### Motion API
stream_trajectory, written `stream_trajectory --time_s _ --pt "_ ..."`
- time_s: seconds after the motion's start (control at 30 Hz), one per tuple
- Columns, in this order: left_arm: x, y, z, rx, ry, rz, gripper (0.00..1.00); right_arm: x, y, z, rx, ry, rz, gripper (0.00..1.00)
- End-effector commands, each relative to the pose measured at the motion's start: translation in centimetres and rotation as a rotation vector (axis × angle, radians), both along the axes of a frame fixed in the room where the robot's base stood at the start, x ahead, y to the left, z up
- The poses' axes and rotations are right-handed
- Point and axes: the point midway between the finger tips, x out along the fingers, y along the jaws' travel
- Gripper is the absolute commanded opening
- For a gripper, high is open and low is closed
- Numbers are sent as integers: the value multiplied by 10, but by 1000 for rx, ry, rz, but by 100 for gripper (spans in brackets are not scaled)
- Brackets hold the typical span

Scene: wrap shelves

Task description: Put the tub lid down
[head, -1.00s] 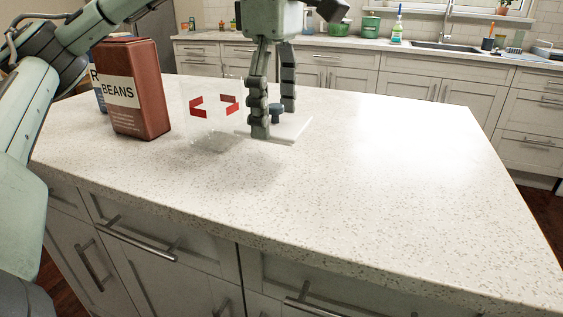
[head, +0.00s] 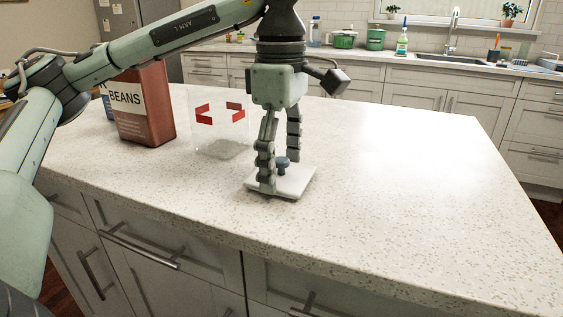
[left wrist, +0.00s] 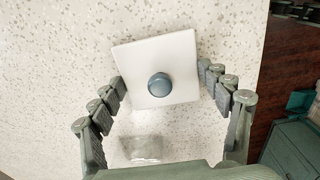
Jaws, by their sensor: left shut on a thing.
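The tub lid (head: 299,184) is a white square plate with a blue-grey knob (head: 283,163). It lies level at the counter surface, and I cannot tell if it fully touches. My left gripper (head: 280,176) points down and is shut on the lid. In the left wrist view the lid (left wrist: 180,52) shows between the gripper's fingers (left wrist: 171,92), knob facing the camera. The clear tub (head: 221,132) with red marks stands behind and left of the lid, apart from it. It also shows in the left wrist view (left wrist: 143,148). My right gripper is out of view.
A brown BEANS box (head: 150,110) stands left of the tub, with another box (head: 105,97) partly hidden behind it. The speckled white counter (head: 400,190) is clear to the right and in front. Its front edge runs below the lid.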

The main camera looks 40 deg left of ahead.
Motion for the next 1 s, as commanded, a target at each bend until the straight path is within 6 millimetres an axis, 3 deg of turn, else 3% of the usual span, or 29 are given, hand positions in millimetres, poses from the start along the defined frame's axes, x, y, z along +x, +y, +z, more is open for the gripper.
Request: stream_trajectory --time_s 0.2,0.6,0.67,0.77,0.97,1.0 --pt "0 0 0 0 0 0 98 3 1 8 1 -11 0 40" --pt "0 0 4 0 -1 0 98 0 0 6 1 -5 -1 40" --pt "1 0 9 0 -2 0 98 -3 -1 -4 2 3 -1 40" --pt "1 0 27 0 -3 0 98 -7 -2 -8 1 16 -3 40" --pt "1 -1 81 0 -5 -1 98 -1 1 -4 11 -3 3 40" --pt "1 0 90 1 -5 -1 98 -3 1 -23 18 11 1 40"
